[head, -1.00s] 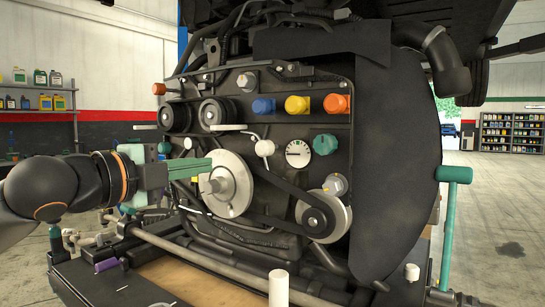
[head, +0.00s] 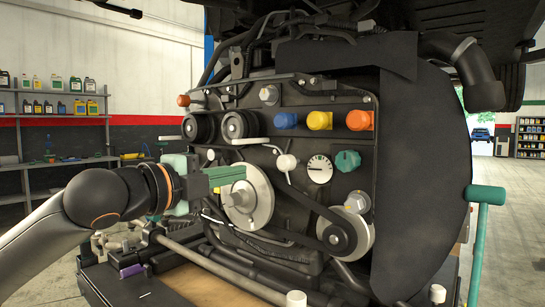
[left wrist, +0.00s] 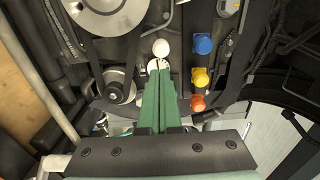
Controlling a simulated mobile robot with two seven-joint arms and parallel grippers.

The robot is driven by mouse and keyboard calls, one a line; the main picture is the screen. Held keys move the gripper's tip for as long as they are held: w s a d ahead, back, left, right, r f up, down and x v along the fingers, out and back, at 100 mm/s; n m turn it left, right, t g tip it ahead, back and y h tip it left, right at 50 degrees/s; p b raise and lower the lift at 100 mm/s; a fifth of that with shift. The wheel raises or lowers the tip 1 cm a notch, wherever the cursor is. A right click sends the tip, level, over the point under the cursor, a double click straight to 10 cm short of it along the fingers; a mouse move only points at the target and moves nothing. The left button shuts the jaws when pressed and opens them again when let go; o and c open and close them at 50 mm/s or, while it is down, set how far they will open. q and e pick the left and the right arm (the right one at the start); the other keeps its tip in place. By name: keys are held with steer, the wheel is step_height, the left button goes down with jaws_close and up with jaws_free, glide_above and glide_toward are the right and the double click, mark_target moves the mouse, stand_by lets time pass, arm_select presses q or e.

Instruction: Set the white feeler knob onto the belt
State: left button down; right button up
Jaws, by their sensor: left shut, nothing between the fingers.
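The white feeler knob (head: 286,162) sits on a thin pale arm on the engine's front, left of the round gauge. It also shows in the left wrist view (left wrist: 161,47), just above my fingertips. The dark belt (head: 305,202) runs slanting below it toward the lower right pulley (head: 346,232). My left gripper (head: 243,172) is shut and empty, its green fingers in front of the large pulley (head: 257,204), left of the knob. Contact with the knob cannot be told. My right gripper is out of view.
Blue (head: 286,120), yellow (head: 319,120) and orange (head: 359,120) knobs line the panel above. The gauge (head: 319,169) and a teal knob (head: 348,160) are right of the feeler knob. A teal T-handle (head: 483,210) stands at right. Shelves (head: 60,120) are behind at left.

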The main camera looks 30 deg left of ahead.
mark_target(281, 163)
arm_select(q)
steer(key=w+p, duration=0.1)
steer(key=w, duration=0.2)
steer(key=w+p, duration=0.1)
steer(key=w, duration=0.2)
steer(key=w+d+p, duration=0.1)
steer(key=w, duration=0.2)
steer(key=shift+w+r+p, duration=0.1)
steer(key=shift+w+p, duration=0.2)
steer(key=shift+w, duration=0.65)
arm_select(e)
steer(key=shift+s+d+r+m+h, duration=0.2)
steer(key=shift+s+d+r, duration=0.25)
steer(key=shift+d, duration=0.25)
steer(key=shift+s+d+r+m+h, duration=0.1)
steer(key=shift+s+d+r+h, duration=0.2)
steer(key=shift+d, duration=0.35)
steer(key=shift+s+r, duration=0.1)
arm_select(q)
steer(key=w+p, duration=0.1)
steer(key=p, duration=0.1)
steer(key=shift+w+r+p, duration=0.2)
steer(key=shift+w+p, duration=0.2)
steer(key=shift+w+f, duration=0.15)
steer(key=shift+w, duration=0.2)
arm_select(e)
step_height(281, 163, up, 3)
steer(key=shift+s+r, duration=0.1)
